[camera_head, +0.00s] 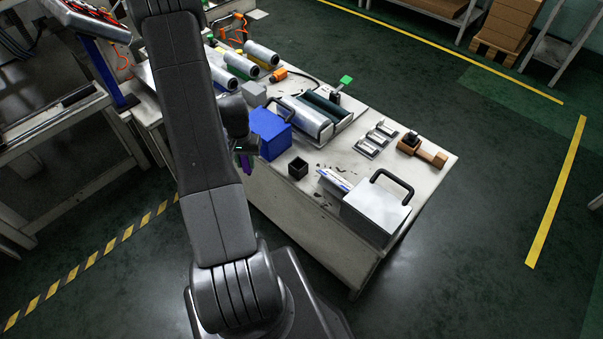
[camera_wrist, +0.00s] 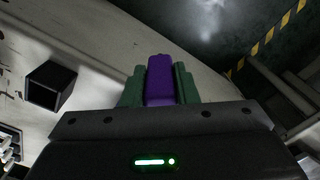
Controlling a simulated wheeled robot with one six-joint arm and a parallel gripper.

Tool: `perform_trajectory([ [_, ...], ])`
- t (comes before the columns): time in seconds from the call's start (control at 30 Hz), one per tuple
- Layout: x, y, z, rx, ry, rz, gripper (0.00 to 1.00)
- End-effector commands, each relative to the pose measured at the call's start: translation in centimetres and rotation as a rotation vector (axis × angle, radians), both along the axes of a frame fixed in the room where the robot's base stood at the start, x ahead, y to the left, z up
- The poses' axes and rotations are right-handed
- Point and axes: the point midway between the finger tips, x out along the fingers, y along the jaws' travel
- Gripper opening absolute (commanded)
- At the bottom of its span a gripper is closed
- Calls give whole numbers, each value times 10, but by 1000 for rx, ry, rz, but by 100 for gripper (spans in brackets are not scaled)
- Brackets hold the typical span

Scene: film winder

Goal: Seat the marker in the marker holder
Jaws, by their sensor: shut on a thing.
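My gripper (camera_wrist: 160,85) is shut on a purple marker (camera_wrist: 159,80), held between its two green fingers in the wrist view. In the head view the marker (camera_head: 246,164) shows as a small purple piece below my gripper (camera_head: 245,150), by the table's near left edge. The marker holder looks to be the small black open-topped square box (camera_head: 298,168) on the table, to the right of my gripper. It also shows in the wrist view (camera_wrist: 48,86), left of the fingers and apart from the marker. The marker's lower end is hidden.
A blue box (camera_head: 270,134) stands close to the right of my gripper. A white block with a black handle (camera_head: 376,212) sits near the table's front corner. Rolls (camera_head: 325,109) lie behind. The table top (camera_head: 330,160) around the black box is mostly clear.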

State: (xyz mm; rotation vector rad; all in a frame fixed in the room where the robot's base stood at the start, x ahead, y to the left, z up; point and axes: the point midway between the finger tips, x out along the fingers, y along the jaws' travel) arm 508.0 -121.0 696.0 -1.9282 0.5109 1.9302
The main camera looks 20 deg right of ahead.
Motion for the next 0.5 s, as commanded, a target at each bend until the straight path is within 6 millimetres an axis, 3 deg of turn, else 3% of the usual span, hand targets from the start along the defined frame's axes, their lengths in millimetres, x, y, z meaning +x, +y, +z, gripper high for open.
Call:
perform_trajectory([
  [0.03,-3,-26,13,-1,-7,-98,5],
  [0.2,-24,-88,57,-2,-4,-366,5],
  [0.33,-43,-122,83,-2,-4,-523,5],
  [0.5,-60,-144,102,-2,1,-639,5],
])
